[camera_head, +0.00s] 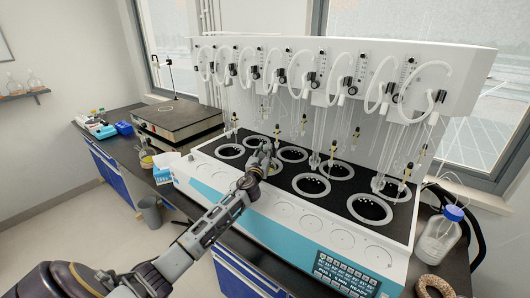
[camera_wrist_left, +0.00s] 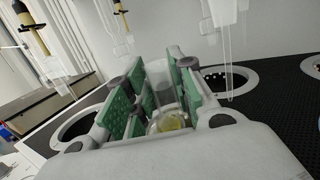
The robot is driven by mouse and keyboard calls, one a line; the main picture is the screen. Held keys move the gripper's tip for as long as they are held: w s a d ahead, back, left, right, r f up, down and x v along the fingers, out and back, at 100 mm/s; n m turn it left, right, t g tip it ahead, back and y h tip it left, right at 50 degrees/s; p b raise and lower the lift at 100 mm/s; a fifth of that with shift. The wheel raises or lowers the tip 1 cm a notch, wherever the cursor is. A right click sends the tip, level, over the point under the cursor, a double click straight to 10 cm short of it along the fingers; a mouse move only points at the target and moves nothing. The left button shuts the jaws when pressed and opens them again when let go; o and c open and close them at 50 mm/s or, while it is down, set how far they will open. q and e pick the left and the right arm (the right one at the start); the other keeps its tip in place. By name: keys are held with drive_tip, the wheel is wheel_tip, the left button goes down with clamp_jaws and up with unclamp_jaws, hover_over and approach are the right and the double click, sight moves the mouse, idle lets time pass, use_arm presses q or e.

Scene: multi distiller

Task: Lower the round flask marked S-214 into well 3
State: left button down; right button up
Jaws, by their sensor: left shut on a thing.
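My left gripper (camera_head: 262,156) is over the black top of the white multi-well distiller (camera_head: 216,180), at the front row near its left end. In the left wrist view its green-padded fingers (camera_wrist_left: 156,92) are shut on the neck of a clear round flask (camera_wrist_left: 172,122) with yellow liquid in its bottom. The flask's marking cannot be read. Its body is mostly hidden by the gripper, and I cannot tell whether it is above or inside a well. Ringed wells (camera_head: 311,186) lie around the gripper; no well number is legible. My right gripper is out of view.
Glass tubes (camera_head: 320,125) and white hoses (camera_head: 381,80) hang from the rear panel close behind the gripper. A blue-capped bottle (camera_head: 437,238) and a cork ring (camera_head: 433,287) stand at the right.

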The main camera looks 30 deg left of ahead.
use_arm(q)
drive_tip(key=shift+f, duration=0.15)
idle(0.7)
drive_tip(key=c, duration=1.1)
unclamp_jaws()
drive_tip(key=shift+c, duration=0.2)
drive_tip(key=shift+f, duration=0.1)
drive_tip(key=shift+s, duration=0.2)
drive_tip(key=shift+v, duration=5.8)
drive_tip(key=shift+d, duration=0.1)
